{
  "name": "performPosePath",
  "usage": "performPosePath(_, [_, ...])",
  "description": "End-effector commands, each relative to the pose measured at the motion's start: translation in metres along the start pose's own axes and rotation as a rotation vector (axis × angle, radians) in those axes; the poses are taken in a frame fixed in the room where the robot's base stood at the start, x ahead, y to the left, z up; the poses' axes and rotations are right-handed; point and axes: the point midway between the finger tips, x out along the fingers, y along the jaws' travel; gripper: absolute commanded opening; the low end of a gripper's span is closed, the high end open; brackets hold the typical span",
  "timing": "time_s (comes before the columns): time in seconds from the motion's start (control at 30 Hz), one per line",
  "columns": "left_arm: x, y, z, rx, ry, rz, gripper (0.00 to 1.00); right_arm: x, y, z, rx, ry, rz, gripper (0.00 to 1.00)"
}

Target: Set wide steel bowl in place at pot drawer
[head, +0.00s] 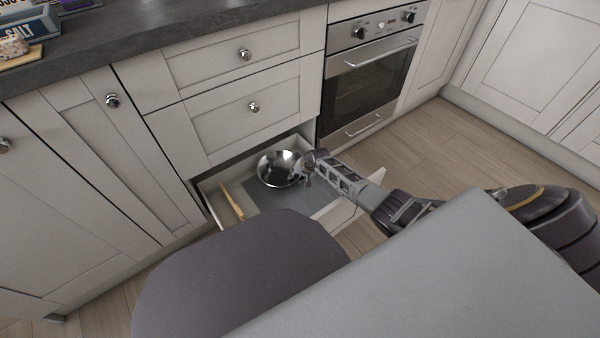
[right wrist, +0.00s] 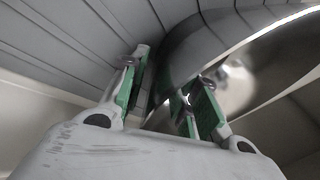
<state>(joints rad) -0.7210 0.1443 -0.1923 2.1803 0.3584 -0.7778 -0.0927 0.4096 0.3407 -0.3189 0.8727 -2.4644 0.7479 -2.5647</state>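The wide steel bowl (head: 276,172) is a shiny round bowl inside the open pot drawer (head: 345,212), toward its back. It looks upright. My right gripper (head: 306,170) is at the bowl's right side in the head view. In the right wrist view its green-padded fingers (right wrist: 170,92) stand apart on either side of the bowl's wall (right wrist: 192,45), with one finger on the inner side. A gap shows between the fingers, and they do not look closed on the wall. Exact contact with the drawer floor is hard to see. My left gripper is not in view.
A wooden utensil (head: 231,202) lies along the drawer's left side. A grey ribbed liner (head: 262,197) covers the drawer floor, bare in front of the bowl. Closed drawers (head: 240,105) stand above, and an oven (head: 372,75) to the right.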

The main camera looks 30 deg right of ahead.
Motion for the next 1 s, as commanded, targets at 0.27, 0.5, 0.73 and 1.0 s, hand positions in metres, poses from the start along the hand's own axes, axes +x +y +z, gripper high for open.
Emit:
performPosePath(0.27, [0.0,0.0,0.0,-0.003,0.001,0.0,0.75,-0.007,0.001,-0.001,0.0,0.001,0.0,0.3])
performPosePath(0.5, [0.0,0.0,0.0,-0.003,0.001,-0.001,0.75,-0.019,0.001,-0.002,0.0,0.003,0.0,0.3])
performPosePath(0.73, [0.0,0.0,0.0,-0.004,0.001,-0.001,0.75,-0.032,0.0,-0.001,-0.002,0.002,0.0,0.3])
performPosePath(1.0, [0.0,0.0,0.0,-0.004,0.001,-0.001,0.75,-0.049,0.001,-0.002,-0.001,0.003,0.0,0.3])
